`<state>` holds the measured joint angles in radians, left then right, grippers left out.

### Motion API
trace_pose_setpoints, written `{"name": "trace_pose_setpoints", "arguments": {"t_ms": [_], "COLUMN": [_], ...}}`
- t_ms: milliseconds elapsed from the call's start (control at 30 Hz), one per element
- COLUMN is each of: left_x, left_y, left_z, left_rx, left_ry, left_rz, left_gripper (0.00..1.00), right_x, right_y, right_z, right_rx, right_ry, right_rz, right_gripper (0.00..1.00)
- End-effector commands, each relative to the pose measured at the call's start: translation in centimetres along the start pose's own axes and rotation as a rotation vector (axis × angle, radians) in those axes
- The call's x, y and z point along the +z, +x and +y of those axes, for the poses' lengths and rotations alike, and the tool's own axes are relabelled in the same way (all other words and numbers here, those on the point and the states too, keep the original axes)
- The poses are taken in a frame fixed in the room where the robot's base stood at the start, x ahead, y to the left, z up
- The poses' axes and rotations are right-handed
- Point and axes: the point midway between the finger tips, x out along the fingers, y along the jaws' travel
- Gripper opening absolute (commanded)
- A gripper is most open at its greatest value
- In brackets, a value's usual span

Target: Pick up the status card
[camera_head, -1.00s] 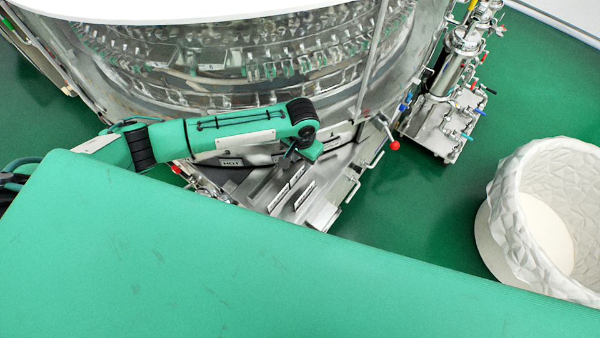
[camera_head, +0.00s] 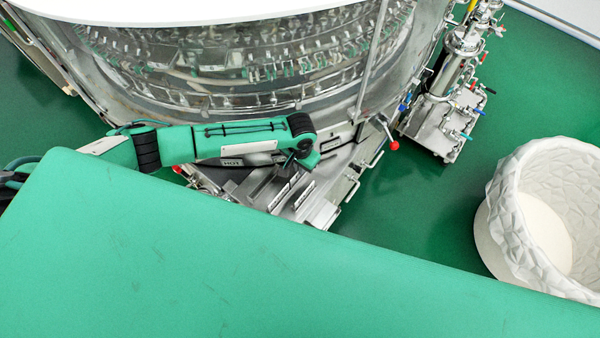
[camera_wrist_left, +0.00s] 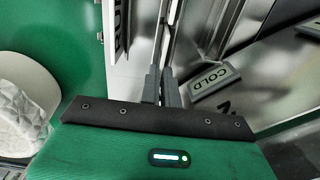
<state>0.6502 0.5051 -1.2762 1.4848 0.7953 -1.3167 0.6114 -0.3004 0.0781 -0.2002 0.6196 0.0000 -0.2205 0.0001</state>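In the head view, two narrow pale strips with dark edges stand on the metal panel (camera_head: 258,190) in front of the washer. One of them may be the status card, but I cannot tell which. My left gripper (camera_head: 289,164) points down at the upper end of these strips. In the left wrist view, its two dark fingers (camera_wrist_left: 161,82) are close together, with thin upright metal-coloured edges just beyond their tips. I cannot tell whether anything is between them. A pale plate with dark lettering (camera_wrist_left: 118,28) stands left of the fingers. My right gripper is not in view.
A grey COLD block (camera_wrist_left: 214,80) lies right of the fingers, and a HOT label (camera_head: 231,162) shows by my arm. The glass washer drum (camera_head: 250,60) rises behind. A red-knobbed lever (camera_head: 393,146), a pipe stand (camera_head: 450,100) and a white basket (camera_head: 540,215) stand to the right.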

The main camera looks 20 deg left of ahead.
Motion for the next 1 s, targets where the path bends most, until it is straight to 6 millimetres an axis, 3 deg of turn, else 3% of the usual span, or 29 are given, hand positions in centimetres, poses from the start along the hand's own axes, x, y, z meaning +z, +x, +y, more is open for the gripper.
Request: {"name": "trace_pose_setpoints", "arguments": {"t_ms": [400,767,1000], "left_x": [0.3,0.3,5.7], "left_y": [-0.7,-7.3,-6.8], "left_z": [-0.1,-0.1,-1.5], "left_rx": [0.001,0.001,0.0], "left_ry": [0.0,0.0,-0.001], "left_rz": [0.002,0.005,-0.002], "left_gripper": [0.0,0.0,0.0], "right_x": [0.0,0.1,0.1], "right_y": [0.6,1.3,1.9], "right_z": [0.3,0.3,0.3], "right_rx": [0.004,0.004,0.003], "right_ry": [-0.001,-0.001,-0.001], "right_rz": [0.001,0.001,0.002], "right_gripper": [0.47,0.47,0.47]}}
